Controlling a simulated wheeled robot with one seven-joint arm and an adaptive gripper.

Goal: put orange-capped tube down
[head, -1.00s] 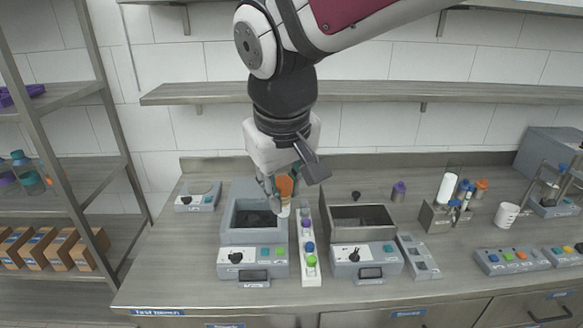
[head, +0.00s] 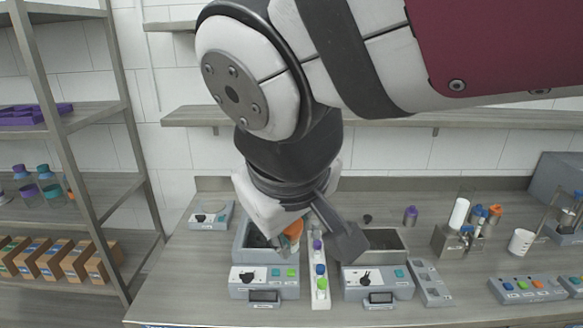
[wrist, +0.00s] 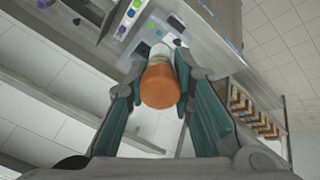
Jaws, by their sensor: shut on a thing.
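My gripper (head: 300,236) is shut on the orange-capped tube (head: 293,230), between the left grey machine and the white tube strip in the head view. The wrist view shows the orange cap (wrist: 160,86) between my gripper's two teal-padded fingers (wrist: 165,92), with the pale tube body beyond it. In the head view the tube's lower end is hidden behind the gripper and machine; I cannot tell whether it touches anything. The white strip (head: 320,299) holds purple-, blue- and green-capped tubes.
The left machine (head: 248,285) and right machine (head: 362,287) flank the strip. A grey empty-looking holder (head: 428,285) stands at right. A shelf (head: 390,116) spans above.

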